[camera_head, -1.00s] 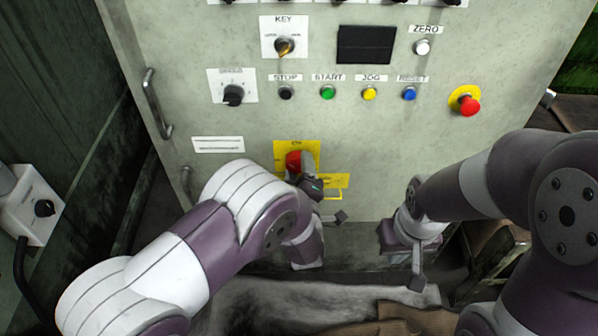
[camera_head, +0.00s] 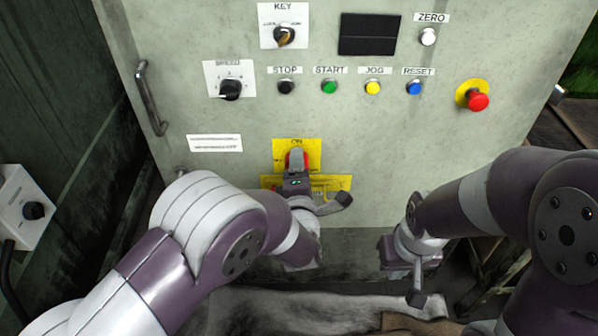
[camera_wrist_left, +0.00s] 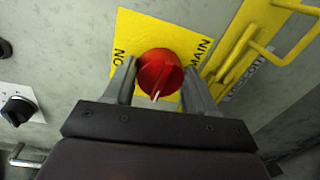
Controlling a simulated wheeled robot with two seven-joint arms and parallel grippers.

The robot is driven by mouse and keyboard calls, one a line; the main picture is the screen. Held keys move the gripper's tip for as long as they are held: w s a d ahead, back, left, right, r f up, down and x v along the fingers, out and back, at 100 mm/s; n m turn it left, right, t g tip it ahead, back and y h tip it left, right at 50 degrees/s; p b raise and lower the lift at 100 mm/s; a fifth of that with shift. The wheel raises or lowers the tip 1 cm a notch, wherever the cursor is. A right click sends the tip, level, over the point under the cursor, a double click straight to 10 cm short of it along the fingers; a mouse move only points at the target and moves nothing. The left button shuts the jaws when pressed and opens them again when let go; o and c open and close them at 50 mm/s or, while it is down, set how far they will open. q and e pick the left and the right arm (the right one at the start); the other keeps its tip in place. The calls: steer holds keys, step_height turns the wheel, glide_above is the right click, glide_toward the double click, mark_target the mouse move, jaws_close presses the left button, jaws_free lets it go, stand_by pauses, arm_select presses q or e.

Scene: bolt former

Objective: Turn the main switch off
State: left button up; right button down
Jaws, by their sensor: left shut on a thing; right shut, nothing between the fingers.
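The main switch is a red rotary knob (camera_head: 297,158) on a yellow plate (camera_head: 309,147) marked ON, low on the grey machine panel. In the left wrist view the red knob (camera_wrist_left: 160,73) sits between the two fingers of my left gripper (camera_wrist_left: 156,82), on the yellow plate with the words ON and MAIN. My left gripper (camera_head: 296,168) is shut on the knob and covers its lower part in the head view. A pale mark shows at the knob's edge nearest my gripper. My right gripper (camera_head: 417,290) is shut and empty, below and to the right, away from the panel.
A yellow lockout bracket (camera_wrist_left: 245,60) is beside the switch. Above are a stop button (camera_head: 286,87), several coloured buttons and a speed dial (camera_head: 230,89). A red emergency button (camera_head: 477,100) is at right. A metal handle (camera_head: 150,98) sticks out at left.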

stand_by(0.4)
arm_select(q)
steer(key=o, duration=1)
steer(key=shift+o, duration=0.2)
steer(key=s+p, duration=0.2)
steer(key=s, duration=1)
steer(key=shift+s+r+p, duration=0.35)
steer(key=shift+r, duration=0.1)
